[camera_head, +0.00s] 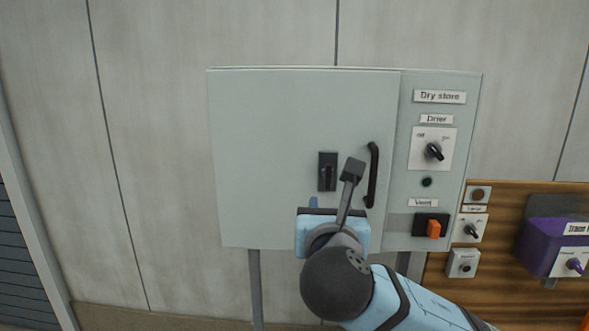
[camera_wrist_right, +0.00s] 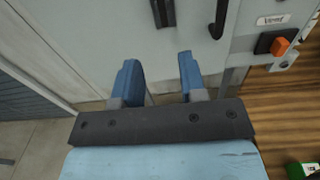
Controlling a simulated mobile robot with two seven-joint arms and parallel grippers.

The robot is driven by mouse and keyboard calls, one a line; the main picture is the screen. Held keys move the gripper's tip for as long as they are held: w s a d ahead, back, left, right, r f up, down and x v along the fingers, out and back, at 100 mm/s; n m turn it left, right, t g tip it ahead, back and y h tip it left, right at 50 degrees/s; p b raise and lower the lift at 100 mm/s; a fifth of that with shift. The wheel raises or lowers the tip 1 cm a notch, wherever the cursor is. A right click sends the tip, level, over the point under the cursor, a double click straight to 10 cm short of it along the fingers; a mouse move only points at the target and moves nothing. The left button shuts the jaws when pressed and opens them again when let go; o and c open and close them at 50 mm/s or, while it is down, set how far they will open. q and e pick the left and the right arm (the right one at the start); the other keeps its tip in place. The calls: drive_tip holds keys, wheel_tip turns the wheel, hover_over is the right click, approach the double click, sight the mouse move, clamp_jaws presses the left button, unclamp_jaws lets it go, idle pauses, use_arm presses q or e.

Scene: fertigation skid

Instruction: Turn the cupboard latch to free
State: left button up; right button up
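The cupboard latch (camera_head: 327,172) is a dark plate with a black lever, which looks roughly upright, on the grey-green cupboard door (camera_head: 265,150). The lower end of the latch (camera_wrist_right: 162,12) shows at the top edge of the right wrist view. My right gripper (camera_wrist_right: 158,62) is open, with two blue fingers apart and nothing between them. In the head view it is just below the latch, apart from it in the picture; its own body hides most of the fingers. My left gripper is not in view.
A black door handle (camera_head: 372,175) is right of the latch. Farther right, a side panel carries a drier knob (camera_head: 433,151) and an orange switch (camera_head: 433,229). A wooden board (camera_head: 500,215) holds small controls and a purple box (camera_head: 545,245). The door's left side is clear.

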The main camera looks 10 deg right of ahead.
sight(328, 176)
drive_tip(key=p+x, duration=0.1)
drive_tip(key=x, duration=0.3)
drive_tip(key=p+x, duration=0.1)
drive_tip(key=x, duration=0.3)
drive_tip(key=r+p+x, duration=0.1)
drive_tip(key=x, duration=0.3)
drive_tip(key=shift+w+d, duration=0.1)
drive_tip(key=shift+d, duration=0.15)
drive_tip(key=shift+w+d, duration=0.1)
drive_tip(key=shift+w, duration=0.35)
drive_tip(key=shift+w+f, duration=0.1)
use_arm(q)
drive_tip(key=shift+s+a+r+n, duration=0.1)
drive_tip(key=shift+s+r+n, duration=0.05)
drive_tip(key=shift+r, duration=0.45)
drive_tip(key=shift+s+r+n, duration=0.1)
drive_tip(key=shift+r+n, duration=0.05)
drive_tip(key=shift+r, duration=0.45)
use_arm(e)
drive_tip(key=c, duration=0.7)
